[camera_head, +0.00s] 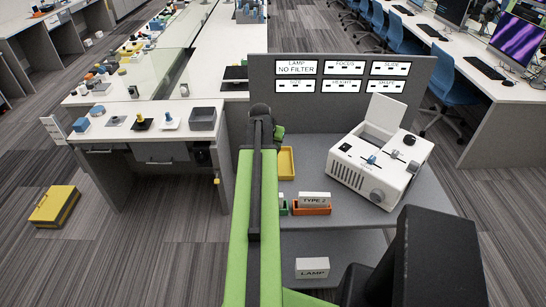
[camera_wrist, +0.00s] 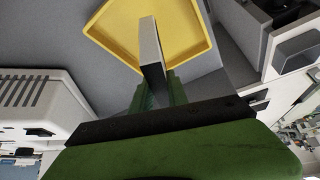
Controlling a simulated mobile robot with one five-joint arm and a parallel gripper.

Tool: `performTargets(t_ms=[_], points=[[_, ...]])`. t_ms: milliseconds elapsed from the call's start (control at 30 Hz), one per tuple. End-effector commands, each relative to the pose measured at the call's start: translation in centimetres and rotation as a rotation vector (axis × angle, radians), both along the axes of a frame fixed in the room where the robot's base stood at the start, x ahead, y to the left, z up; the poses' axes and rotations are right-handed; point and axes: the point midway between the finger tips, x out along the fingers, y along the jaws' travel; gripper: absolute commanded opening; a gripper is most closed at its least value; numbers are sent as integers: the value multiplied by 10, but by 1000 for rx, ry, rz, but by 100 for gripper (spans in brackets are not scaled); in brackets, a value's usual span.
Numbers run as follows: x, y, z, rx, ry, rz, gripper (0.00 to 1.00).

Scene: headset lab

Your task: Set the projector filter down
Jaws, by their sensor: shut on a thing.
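My gripper (camera_wrist: 157,82) has green fingers and is shut on a thin pale grey slab, the projector filter (camera_wrist: 151,42). In the wrist view the filter sticks out beyond the fingertips and overlaps the yellow tray (camera_wrist: 188,28). I cannot tell whether it touches the tray. In the head view the yellow tray (camera_head: 287,164) sits on the grey table just right of my arm, and my arm hides the filter. The white projector (camera_head: 378,160) stands to the right on the same table with its lid raised.
A grey panel (camera_head: 340,98) stands behind the table and reads "LAMP NO FILTER". An orange holder (camera_head: 311,210) marked "TYPE 2" sits nearer me. A white "LAMP" block (camera_head: 312,268) is on the lower shelf. The tabletop between tray and projector is clear.

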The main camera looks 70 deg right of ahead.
Motion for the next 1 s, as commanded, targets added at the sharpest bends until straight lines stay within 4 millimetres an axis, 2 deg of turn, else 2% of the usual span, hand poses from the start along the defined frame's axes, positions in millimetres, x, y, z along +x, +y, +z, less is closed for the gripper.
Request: performTargets(t_ms=[133, 333, 400, 600, 767, 800, 933, 1000], points=[[0, 0, -3, 0, 0, -1, 0], [0, 0, -39, 0, 0, 0, 0], [0, 0, -44, 0, 0, 0, 0], [0, 0, -39, 0, 0, -1, 0], [0, 0, -44, 0, 0, -1, 0], [0, 0, -43, 0, 0, -1, 23], [0, 0, -42, 0, 0, -1, 40], [0, 0, -42, 0, 0, -1, 41]])
